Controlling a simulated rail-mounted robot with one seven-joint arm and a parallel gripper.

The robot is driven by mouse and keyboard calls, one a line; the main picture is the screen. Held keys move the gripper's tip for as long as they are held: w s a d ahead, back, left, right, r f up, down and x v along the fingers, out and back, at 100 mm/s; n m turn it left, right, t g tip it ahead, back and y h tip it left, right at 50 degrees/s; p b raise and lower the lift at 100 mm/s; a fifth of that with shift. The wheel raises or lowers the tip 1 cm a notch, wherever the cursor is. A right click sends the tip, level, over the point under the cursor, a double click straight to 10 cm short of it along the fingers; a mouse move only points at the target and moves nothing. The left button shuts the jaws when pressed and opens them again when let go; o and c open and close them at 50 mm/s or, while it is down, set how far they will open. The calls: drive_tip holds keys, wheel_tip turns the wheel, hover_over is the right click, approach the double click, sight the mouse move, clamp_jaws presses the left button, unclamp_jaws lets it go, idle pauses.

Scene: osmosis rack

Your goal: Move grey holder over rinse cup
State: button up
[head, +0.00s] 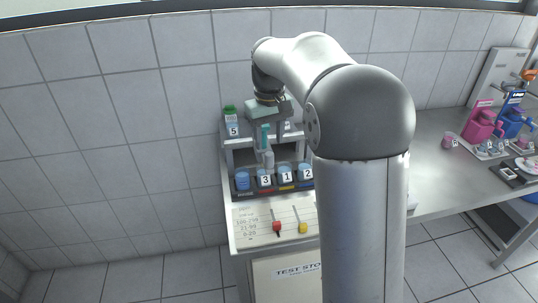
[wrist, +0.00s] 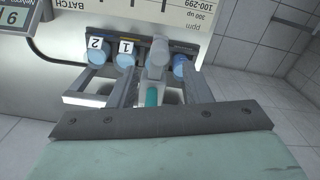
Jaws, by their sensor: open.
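The grey holder (wrist: 156,62) with a teal part (wrist: 151,97) stands between my gripper's fingers in the wrist view. In the head view the grey holder (head: 266,158) is upright, just above and behind the cup marked 3 (head: 265,180). My gripper (wrist: 148,78) is open, one finger on each side of the holder, with gaps visible. In the head view my gripper's body (head: 268,109) is above the holder and its fingers are hard to make out. An unnumbered blue cup (head: 242,181), perhaps the rinse cup, stands left of cup 3; it also shows in the wrist view (wrist: 180,66).
Cups marked 1 (head: 286,176) and 2 (head: 306,174) stand right of cup 3. A green-capped bottle marked 5 (head: 231,122) stands on the rack's upper left. A board with red (head: 276,227) and yellow (head: 302,227) sliders lies in front. The tiled wall is close behind.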

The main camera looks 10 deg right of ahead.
sight(269, 153)
wheel_tip(269, 153, down, 6)
drive_tip(key=shift+f, duration=0.15)
clamp_jaws()
drive_tip(key=shift+a, duration=0.1)
